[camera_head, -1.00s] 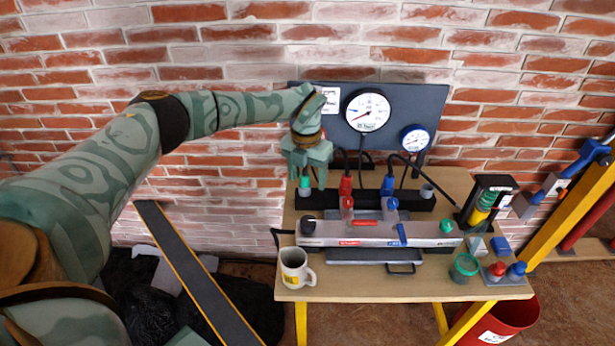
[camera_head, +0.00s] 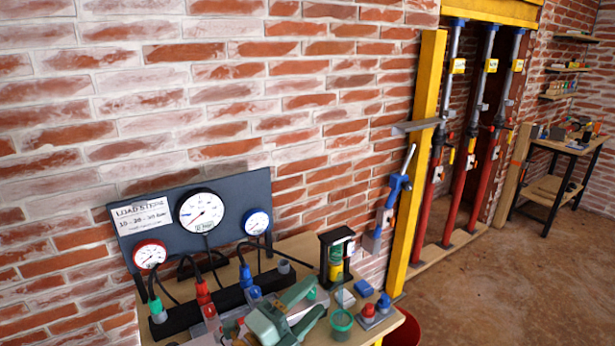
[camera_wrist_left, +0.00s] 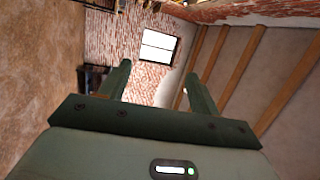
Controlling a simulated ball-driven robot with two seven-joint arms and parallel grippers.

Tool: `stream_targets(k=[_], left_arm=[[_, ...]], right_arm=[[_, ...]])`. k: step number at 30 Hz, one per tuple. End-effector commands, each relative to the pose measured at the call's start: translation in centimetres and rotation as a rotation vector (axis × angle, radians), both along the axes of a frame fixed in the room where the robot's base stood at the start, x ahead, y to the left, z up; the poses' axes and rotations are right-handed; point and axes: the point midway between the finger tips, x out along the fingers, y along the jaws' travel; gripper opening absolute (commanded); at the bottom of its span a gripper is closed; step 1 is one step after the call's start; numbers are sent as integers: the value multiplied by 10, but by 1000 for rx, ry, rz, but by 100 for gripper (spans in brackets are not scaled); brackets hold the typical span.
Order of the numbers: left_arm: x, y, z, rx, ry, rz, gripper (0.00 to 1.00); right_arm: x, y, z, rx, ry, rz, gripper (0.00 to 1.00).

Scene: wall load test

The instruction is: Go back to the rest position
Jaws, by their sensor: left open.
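My left gripper (camera_head: 314,302) is at the bottom middle of the head view, over the front part of the small table. It is pale green, open and empty, its two fingers apart. In the left wrist view its two fingers (camera_wrist_left: 158,72) stand apart with nothing between them; behind them are a window, a brick wall and ceiling beams. Whether the gripper touches anything on the table is hidden. My right gripper is not in view.
The table holds a dark gauge board (camera_head: 170,205), hoses with coloured couplings, a green cup (camera_head: 341,325) and a black-framed stand (camera_head: 336,257). A yellow post (camera_head: 426,150) and red cylinders (camera_head: 463,190) stand right. Open floor (camera_head: 490,280) lies beyond, before a far workbench (camera_head: 568,148).

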Motion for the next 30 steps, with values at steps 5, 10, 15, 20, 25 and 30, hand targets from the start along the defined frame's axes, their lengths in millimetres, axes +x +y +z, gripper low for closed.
stream_targets(k=[5,10,15,20,25,30], left_arm=[[-19,131,-38,-294,408,621,63],[-75,212,-91,-314,706,958,63],[-132,257,-123,-275,912,1153,63],[-185,286,-141,-216,1071,1286,63],[-205,290,-185,-176,1193,1318,63],[-204,276,-254,-183,1288,1280,63]], right_arm=[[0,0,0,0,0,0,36],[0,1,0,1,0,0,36],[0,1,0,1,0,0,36],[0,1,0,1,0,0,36],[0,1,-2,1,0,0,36],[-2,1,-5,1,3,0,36]])
